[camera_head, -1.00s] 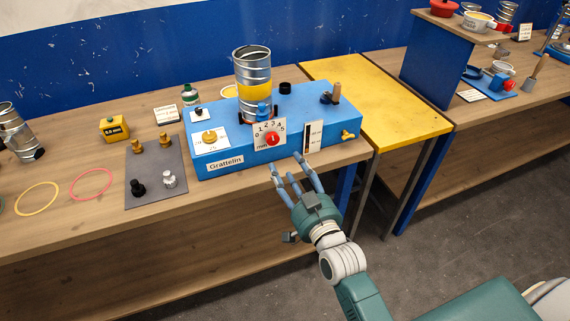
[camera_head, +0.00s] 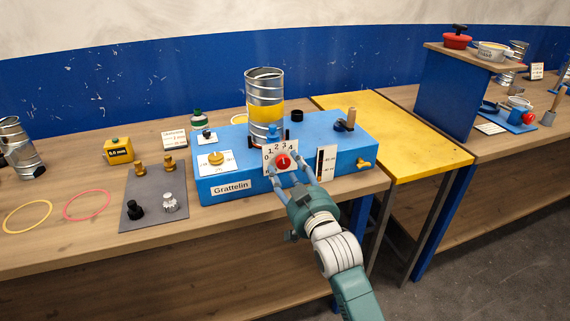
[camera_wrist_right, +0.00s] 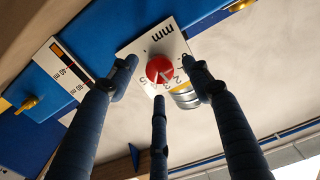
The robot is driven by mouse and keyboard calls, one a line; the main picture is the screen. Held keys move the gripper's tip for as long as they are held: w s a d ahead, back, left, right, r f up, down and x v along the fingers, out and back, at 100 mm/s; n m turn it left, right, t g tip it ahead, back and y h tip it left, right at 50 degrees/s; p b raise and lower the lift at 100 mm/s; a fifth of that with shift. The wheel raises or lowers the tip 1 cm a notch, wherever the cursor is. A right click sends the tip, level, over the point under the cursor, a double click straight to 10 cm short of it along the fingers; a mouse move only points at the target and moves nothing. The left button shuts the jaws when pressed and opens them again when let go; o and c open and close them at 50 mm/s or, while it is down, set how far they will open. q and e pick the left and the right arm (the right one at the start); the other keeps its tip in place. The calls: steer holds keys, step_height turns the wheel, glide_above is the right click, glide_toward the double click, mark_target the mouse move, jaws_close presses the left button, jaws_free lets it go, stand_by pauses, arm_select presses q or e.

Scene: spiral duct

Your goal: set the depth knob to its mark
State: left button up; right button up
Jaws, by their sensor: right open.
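The depth knob (camera_head: 283,161) is a red round knob with a white pointer line, on a white numbered dial plate (camera_head: 270,150) on the front of the blue Grattelin machine (camera_head: 215,195). It also shows in the right wrist view as the red knob (camera_wrist_right: 159,69), with "mm" printed on its plate (camera_wrist_right: 163,38). My right gripper (camera_head: 290,180) is open in front of the dial. In the wrist view its blue fingers (camera_wrist_right: 160,95) are spread around the knob, with no clear contact. Part of the dial is hidden by the fingers. My left gripper is not in view.
A metal duct (camera_head: 264,90) stands on the machine. A grey mat (camera_head: 150,205) with brass and metal parts lies left. A yellow table (camera_head: 420,145) stands right.

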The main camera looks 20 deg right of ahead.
steer(key=shift+w, duration=1.3)
steer(key=c, duration=1.1)
steer(key=shift+r+n+p, duration=0.2)
steer(key=shift+n+p, duration=0.3)
steer(key=shift+p, duration=0.2)
steer(key=shift+c, duration=0.3)
steer(key=shift+f, duration=0.1)
steer(key=o, duration=1.2)
steer(key=shift+a, duration=0.1)
steer(key=shift+c, duration=0.2)
steer(key=s, duration=1.2)
steer(key=shift+d, duration=0.25)
steer(key=shift+f, duration=0.1)
